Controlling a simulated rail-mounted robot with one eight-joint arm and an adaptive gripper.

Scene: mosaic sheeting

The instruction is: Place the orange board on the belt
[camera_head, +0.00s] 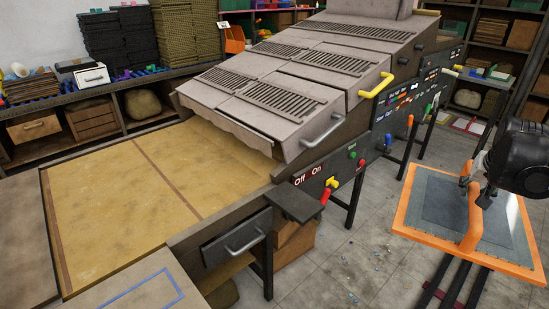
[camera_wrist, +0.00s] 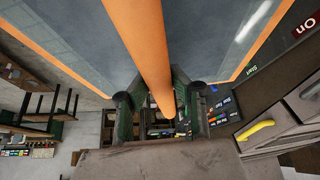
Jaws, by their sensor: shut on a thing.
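The orange board (camera_head: 432,208) is at the right in the head view, a flat panel with an orange rim, a grey middle and a raised orange handle (camera_head: 473,215) across it. My gripper (camera_head: 475,188) is shut on this handle. In the wrist view the handle (camera_wrist: 140,40) runs between both fingers of my gripper (camera_wrist: 160,95), with the board (camera_wrist: 70,30) behind it. The belt (camera_head: 150,190) is the wide yellow-tan surface at the left, leading under the machine's hood. It looks bare. The board is apart from the belt, to its right.
The grey machine (camera_head: 290,85) with vents, handles and buttons stands between board and belt. A drawer (camera_head: 237,240) and small dark ledge (camera_head: 295,203) stick out at its front corner. Dark legs (camera_head: 455,290) show below the board; contact is unclear. Shelves line the walls.

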